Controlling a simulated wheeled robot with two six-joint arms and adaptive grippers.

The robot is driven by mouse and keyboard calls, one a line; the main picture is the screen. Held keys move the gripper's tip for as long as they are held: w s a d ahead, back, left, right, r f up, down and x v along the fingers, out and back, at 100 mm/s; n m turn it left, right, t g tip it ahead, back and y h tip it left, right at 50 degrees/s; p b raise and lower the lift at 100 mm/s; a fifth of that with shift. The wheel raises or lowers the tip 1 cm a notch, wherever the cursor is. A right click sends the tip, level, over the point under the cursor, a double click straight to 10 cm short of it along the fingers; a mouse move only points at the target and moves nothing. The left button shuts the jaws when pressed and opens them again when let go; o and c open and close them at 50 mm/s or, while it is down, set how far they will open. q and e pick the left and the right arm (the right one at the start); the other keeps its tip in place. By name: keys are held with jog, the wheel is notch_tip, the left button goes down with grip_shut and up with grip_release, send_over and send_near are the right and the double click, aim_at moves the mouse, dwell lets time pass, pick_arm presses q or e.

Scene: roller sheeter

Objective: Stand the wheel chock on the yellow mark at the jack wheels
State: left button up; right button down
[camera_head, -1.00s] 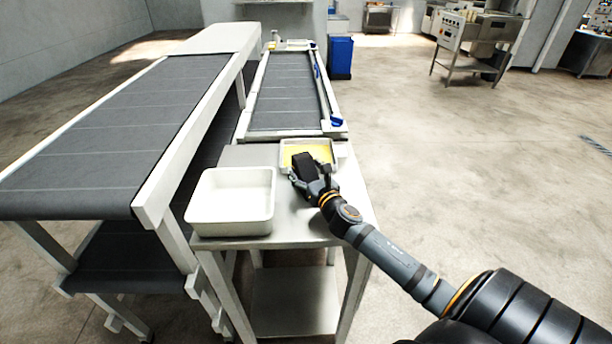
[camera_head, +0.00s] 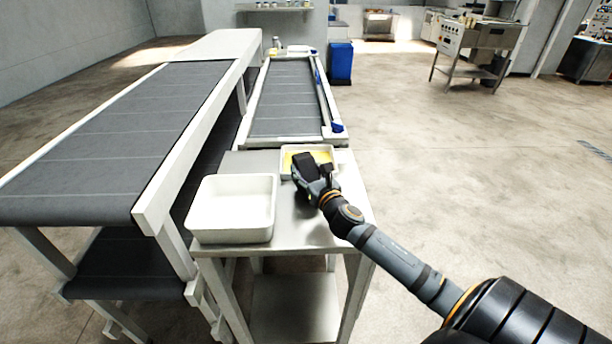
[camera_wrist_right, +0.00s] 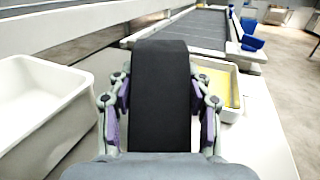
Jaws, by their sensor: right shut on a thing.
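The wheel chock (camera_wrist_right: 161,95), a dark, black block, is held upright between the fingers of my right gripper (camera_wrist_right: 160,112). In the head view the dark chock (camera_head: 304,167) shows at the tip of my right gripper (camera_head: 316,180), over the metal table in front of a small tray. The gripper is shut on the chock, with a finger on each side of it. I cannot make out a yellow mark on the floor or any jack wheels. My left gripper is not in view.
A white tub (camera_head: 232,222) and a small tray with yellow contents (camera_head: 293,160) stand on the metal table (camera_head: 318,232). A wide belt conveyor (camera_head: 120,130) is at the left, a narrower belt (camera_head: 285,100) behind the table. Open floor (camera_head: 470,200) lies to the right.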

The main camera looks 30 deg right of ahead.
jog(key=s+a+r+p, duration=0.2)
jog(key=s+a+r, duration=0.7)
jog(key=a+r, duration=0.1)
jog(key=shift+a+r+p, duration=0.4)
jog(key=shift+r, duration=0.15)
